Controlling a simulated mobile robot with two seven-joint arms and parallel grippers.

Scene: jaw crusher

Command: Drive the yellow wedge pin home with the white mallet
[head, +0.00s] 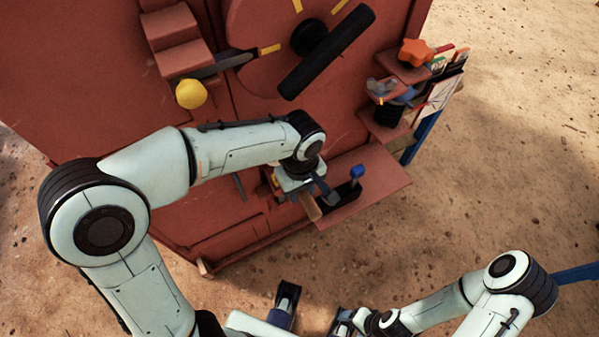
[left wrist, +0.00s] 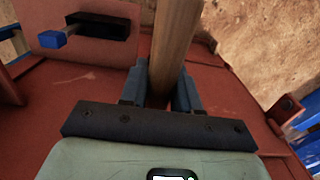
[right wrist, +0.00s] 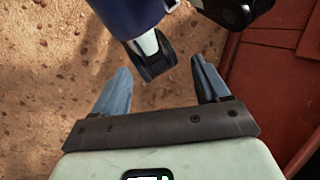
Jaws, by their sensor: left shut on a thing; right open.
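My left gripper (head: 312,192) is low at the machine's front, beside the red ledge. In the left wrist view it (left wrist: 162,90) is shut on a wooden handle (left wrist: 174,40), taken as the mallet's; the handle end also shows in the head view (head: 311,208). The mallet's white head is not clearly visible. A yellow rounded piece (head: 190,94) sits beside a grey bar at upper left, well above the gripper; I cannot tell whether it is the wedge pin. My right gripper (right wrist: 160,75) is open and empty over the ground.
A red ledge (head: 370,185) holds a black base with a blue knob (head: 357,171). A black bar handle (head: 326,52) stands out from the machine's face. Side shelves hold an orange star knob (head: 416,52) and small parts. Open sandy ground (head: 500,160) lies to the right.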

